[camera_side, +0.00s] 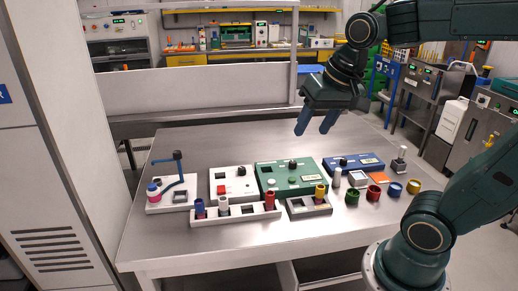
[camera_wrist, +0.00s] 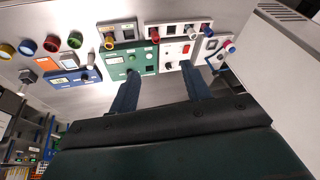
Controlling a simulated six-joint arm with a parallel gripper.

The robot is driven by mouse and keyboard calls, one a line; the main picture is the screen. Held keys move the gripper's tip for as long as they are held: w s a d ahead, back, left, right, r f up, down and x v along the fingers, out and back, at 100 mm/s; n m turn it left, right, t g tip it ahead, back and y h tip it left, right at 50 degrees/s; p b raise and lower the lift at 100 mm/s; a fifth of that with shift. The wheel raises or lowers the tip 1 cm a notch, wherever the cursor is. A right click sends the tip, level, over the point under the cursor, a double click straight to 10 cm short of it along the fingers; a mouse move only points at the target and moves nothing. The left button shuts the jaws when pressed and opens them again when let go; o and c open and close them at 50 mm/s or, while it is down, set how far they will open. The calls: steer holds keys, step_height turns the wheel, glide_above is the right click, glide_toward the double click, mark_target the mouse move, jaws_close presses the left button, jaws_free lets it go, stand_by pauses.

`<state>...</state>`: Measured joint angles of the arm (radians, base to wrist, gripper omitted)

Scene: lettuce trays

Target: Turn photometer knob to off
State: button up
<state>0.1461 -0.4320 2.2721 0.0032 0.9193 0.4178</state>
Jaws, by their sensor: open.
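Three boxes with black knobs stand on the metal table: a white one (camera_side: 234,190) with a red switch, a green one (camera_side: 280,183) in the middle, and a blue one (camera_side: 366,160) at right. Their labels are too small to read, so I cannot tell which is the photometer. The knobs (camera_side: 241,170) (camera_side: 292,165) (camera_side: 343,161) sit on their top faces. My gripper (camera_side: 312,128) is open and empty, above and behind the boxes. In the wrist view its fingers (camera_wrist: 160,72) point towards the green box (camera_wrist: 143,57) and white box (camera_wrist: 171,54).
A white rack (camera_side: 238,214) with coloured cylinders stands in front of the boxes. A white stand with a blue arm (camera_side: 178,173) is at left. Green, red, blue and yellow caps (camera_side: 373,193) lie at right. The back left of the table (camera_side: 200,145) is clear.

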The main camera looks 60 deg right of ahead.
steer(key=w+d+m+g, duration=0.1)
steer(key=w+d+m, duration=0.4)
steer(key=w, duration=0.1)
steer(key=m+g, duration=0.3)
steer(key=m, duration=1.3)
glide_above(293, 162)
step_height(293, 162, down, 15)
steer(key=shift+s+a, duration=0.1)
steer(key=shift+s, duration=0.15)
steer(key=shift+f, duration=0.2)
steer(key=f, duration=1.3)
steer(key=shift+w+d+f, duration=0.2)
steer(key=shift+f, duration=0.05)
steer(key=c, duration=1)
